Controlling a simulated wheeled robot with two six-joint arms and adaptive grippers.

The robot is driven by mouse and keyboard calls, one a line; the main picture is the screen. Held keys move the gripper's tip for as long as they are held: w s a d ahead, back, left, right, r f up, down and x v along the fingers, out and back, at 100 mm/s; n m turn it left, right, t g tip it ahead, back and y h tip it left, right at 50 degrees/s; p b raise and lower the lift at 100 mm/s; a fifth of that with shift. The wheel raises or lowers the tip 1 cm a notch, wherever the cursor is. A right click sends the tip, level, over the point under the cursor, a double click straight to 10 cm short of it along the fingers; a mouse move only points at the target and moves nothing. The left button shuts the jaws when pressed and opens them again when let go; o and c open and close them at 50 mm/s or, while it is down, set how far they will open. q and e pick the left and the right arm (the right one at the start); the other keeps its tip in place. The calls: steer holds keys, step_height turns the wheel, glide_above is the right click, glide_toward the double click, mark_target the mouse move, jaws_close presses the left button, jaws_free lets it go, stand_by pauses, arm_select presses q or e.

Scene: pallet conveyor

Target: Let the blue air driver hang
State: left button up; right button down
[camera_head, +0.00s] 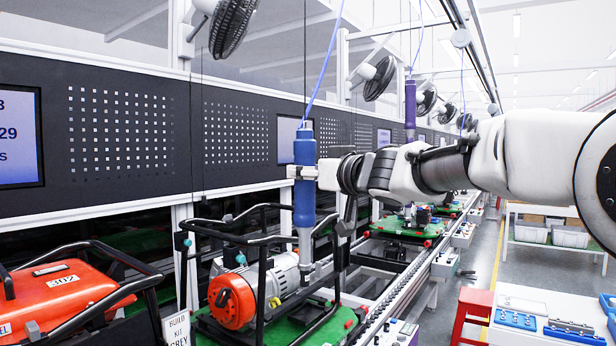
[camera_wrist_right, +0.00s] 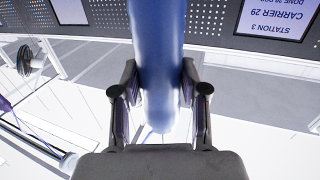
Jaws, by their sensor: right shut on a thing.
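The blue air driver (camera_head: 305,185) hangs upright from a thin blue hose, its grey bit pointing down over the engine frame. My right gripper (camera_head: 303,172) reaches in from the right and is shut around the driver's blue body. In the right wrist view the blue driver body (camera_wrist_right: 156,60) runs between the two dark fingers of my right gripper (camera_wrist_right: 158,105). My left gripper is not in view.
An orange and grey engine unit (camera_head: 234,299) in a black tube frame stands on a green pallet (camera_head: 330,332) below the driver. A red generator (camera_head: 65,300) is at the left. A purple driver (camera_head: 410,105) hangs farther back. A red stool (camera_head: 472,315) and a white table (camera_head: 520,300) stand at right.

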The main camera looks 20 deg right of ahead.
steer(key=shift+a+r+p, duration=0.2)
steer(key=shift+r+p, duration=0.1)
steer(key=shift+r, duration=0.55)
steer(key=shift+s+d+r+p, duration=0.1)
steer(key=shift+d+r+p, duration=0.05)
steer(key=shift+r+p, duration=0.3)
steer(key=shift+d, duration=0.15)
steer(key=c, duration=0.5)
jaws_free()
steer(key=shift+f, duration=0.1)
step_height(320, 180, up, 10)
steer(key=shift+r, duration=0.1)
